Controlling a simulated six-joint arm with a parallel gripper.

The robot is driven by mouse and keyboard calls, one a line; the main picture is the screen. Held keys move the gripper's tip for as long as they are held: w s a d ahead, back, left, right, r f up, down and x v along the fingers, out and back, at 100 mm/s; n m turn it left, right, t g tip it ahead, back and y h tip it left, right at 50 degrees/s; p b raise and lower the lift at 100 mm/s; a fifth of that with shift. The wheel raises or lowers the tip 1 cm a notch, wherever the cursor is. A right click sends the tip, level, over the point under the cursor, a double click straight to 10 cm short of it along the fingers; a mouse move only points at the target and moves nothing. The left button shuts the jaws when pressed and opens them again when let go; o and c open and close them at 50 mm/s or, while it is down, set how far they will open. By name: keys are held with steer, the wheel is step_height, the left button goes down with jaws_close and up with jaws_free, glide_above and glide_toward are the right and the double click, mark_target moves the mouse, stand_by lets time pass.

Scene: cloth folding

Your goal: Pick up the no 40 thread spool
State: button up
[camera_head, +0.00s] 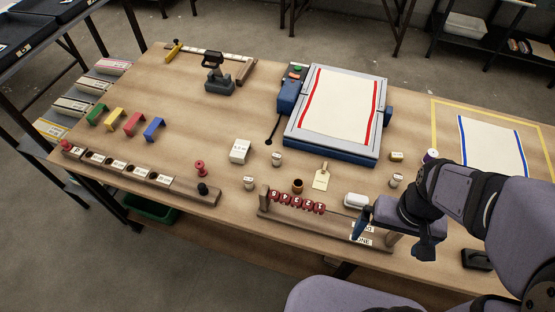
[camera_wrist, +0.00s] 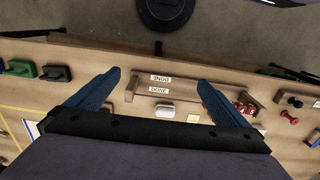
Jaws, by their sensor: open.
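Several small pale spools with printed labels stand on the wooden table: one left of the press (camera_head: 277,159), one near the rack's left end (camera_head: 249,183), one at the right (camera_head: 397,180), and a yellowish one behind it (camera_head: 397,156). Their numbers are too small to read, so I cannot tell which is no 40. My gripper (camera_head: 362,222) is above the right end of the wooden rack (camera_head: 335,232). In the wrist view my gripper (camera_wrist: 158,82) has its two blue fingers wide apart, with nothing held between them.
The blue-framed press (camera_head: 335,153) stands at the back. Coloured brackets (camera_head: 133,123) stand at the left.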

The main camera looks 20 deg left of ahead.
steer(key=c, duration=1.3)
